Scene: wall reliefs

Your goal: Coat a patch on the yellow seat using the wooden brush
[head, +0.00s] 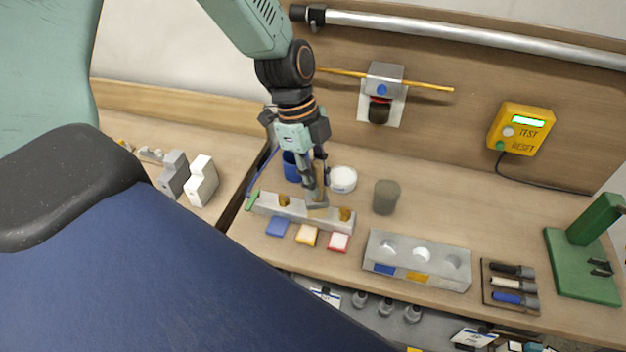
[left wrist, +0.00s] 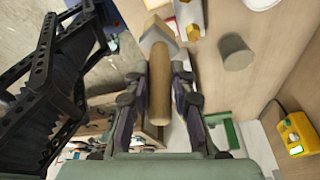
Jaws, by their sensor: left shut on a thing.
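My left gripper (head: 313,178) is shut on the wooden handle of the brush (left wrist: 158,95). The handle points down in the head view, and its pale grey head (head: 317,203) is over or against the grey bar (head: 266,203); contact cannot be told. In the left wrist view the fingers (left wrist: 160,82) flank the handle. A yellow-orange square (head: 307,235) lies before the bar, between a blue square (head: 277,226) and a red one (head: 338,242). A grey block with round seats (head: 440,281) has blue and yellow (head: 417,277) front marks. My right gripper is not in view.
A white tub (head: 343,178), a blue cup (head: 291,166) and a grey cylinder (head: 386,197) stand near the gripper. A tool tray (head: 510,286) and green stand (head: 583,265) are at right. Bench between cylinder and yellow test box (head: 520,128) is clear.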

